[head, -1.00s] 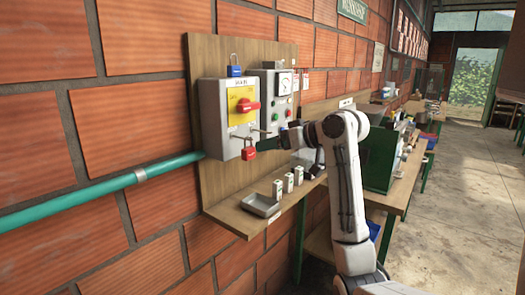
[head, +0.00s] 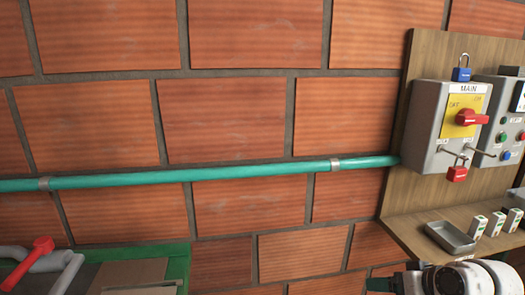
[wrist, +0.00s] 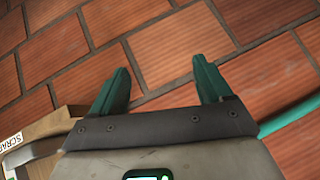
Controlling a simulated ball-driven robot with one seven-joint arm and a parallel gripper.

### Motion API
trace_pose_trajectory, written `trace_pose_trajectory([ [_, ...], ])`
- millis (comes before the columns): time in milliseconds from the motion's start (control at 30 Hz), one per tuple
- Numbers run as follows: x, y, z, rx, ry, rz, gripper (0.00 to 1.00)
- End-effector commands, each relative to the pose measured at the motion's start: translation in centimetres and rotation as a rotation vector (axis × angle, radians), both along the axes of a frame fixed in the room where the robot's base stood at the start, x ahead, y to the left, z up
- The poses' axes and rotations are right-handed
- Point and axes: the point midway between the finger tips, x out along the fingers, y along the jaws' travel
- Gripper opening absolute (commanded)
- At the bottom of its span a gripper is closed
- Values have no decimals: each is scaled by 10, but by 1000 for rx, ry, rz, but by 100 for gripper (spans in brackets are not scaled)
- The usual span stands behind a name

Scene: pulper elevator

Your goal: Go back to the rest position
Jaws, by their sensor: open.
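My gripper is open and empty in the wrist view (wrist: 160,55), its two green fingers spread in front of the brick wall. In the head view my arm is low at the bottom right edge, and the dark end of my gripper (head: 380,285) just shows, below the wooden board and apart from it. The fingertips are hardly visible there. The grey switch box marked MAIN (head: 433,125) has a red handle (head: 472,118) on a yellow plate. A red padlock (head: 457,173) hangs at its lower front.
A grey tray (head: 450,237) and several small white blocks (head: 495,222) are on the board's shelf. A teal pipe (head: 250,172) runs along the wall. A green-edged bench (head: 178,262) is at lower left. A labelled wooden edge (wrist: 45,135) shows in the wrist view.

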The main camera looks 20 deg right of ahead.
Motion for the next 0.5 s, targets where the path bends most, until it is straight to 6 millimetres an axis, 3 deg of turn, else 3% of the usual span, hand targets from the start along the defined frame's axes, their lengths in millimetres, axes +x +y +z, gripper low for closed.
trace_pose_trajectory([
  [33, -9, 30, -29, 10, 62, 30, 78],
  [200, -59, 105, -102, -11, 262, 103, 78],
  [333, -114, 147, -144, -65, 419, 169, 78],
  [500, -182, 171, -175, -159, 584, 241, 78],
])
